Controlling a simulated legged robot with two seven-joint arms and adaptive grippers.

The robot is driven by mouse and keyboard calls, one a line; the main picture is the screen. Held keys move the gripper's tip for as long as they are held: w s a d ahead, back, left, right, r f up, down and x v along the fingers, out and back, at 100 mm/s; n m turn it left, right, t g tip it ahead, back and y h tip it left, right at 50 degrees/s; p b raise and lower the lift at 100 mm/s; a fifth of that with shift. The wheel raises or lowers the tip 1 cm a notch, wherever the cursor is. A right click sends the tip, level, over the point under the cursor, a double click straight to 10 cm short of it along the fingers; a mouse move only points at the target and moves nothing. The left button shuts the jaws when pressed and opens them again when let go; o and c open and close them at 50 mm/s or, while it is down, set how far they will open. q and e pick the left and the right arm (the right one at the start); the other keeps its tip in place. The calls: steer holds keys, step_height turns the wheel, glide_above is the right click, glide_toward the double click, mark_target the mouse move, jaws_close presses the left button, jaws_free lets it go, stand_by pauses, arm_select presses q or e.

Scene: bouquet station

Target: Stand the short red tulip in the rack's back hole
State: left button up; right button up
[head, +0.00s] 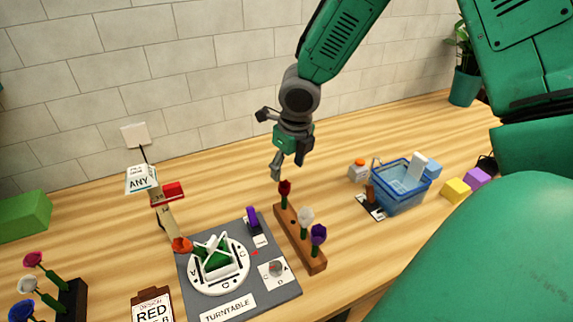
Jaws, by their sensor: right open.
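The short red tulip (285,187) stands upright at the back end of the brown wooden rack (314,266), seemingly in its back hole. A white tulip (306,215) and a purple tulip (318,234) stand nearer the front of the same rack. My right gripper (287,167) is open and empty, pointing down just above and behind the red tulip's head. It appears clear of the bloom, though the exact gap is hard to tell. My left gripper is out of view.
A grey turntable board (250,309) lies left of the rack. A blue basket (399,200) stands to the right, with yellow (457,189) and purple (477,178) blocks beyond. A dark rack (73,298) with several flowers is at lower left. Bare table lies behind the wooden rack.

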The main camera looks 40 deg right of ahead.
steer(key=shift+r, duration=0.2)
steer(key=shift+o, duration=0.5)
steer(key=o, duration=0.5)
steer(key=shift+c, duration=0.2)
